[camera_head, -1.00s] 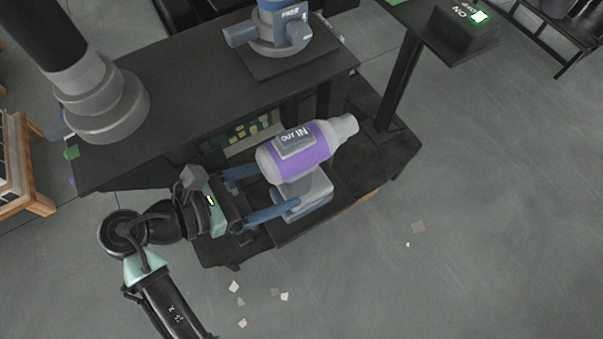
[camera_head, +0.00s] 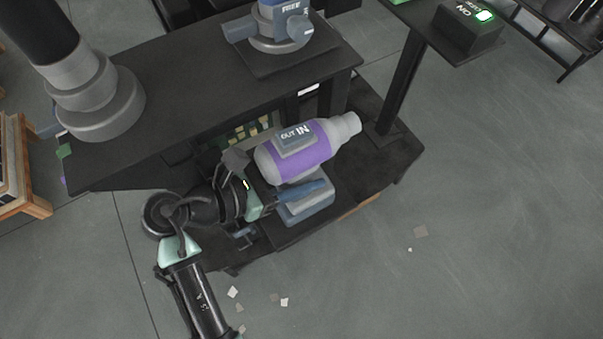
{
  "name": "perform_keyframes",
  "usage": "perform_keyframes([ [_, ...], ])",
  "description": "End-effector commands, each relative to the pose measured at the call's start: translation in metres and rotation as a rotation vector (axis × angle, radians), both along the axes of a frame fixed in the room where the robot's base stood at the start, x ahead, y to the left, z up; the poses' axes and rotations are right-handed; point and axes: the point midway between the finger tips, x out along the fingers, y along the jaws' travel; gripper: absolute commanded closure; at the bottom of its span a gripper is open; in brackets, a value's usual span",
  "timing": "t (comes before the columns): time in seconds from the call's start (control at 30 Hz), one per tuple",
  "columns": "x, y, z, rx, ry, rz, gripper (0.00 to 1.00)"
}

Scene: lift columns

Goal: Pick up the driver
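The driver (camera_head: 316,146) has a purple and grey barrel, a pale nose pointing right and a grey-blue foot (camera_head: 308,207). It stands on the lower black shelf, with its barrel above the foot. My gripper (camera_head: 300,184) is at the driver's handle, coming from the left. One blue finger lies across the near side of the handle, between barrel and foot. The other finger is hidden behind the driver, so I cannot tell whether the fingers are closed on the handle.
A black upper table (camera_head: 190,80) lies behind the driver, with a blue-grey device (camera_head: 275,32) on it. A black post (camera_head: 402,85) rises right of the driver. A black switch box (camera_head: 468,24) with a green light stands at top right. Open floor lies at lower right.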

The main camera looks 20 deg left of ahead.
Motion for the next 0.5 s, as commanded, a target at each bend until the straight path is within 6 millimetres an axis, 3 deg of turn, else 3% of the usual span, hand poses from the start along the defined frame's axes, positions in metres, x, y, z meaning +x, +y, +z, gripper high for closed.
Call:
perform_keyframes([
  [0.03,-0.0001,0.0002,0.0001,0.0,0.0,0.0,0.58],
  [0.27,-0.0002,0.0001,0.0,0.0,0.0,0.0,1.0],
  [0.5,-0.0003,0.0001,0.0,0.0,0.0,0.0,1.0],
])
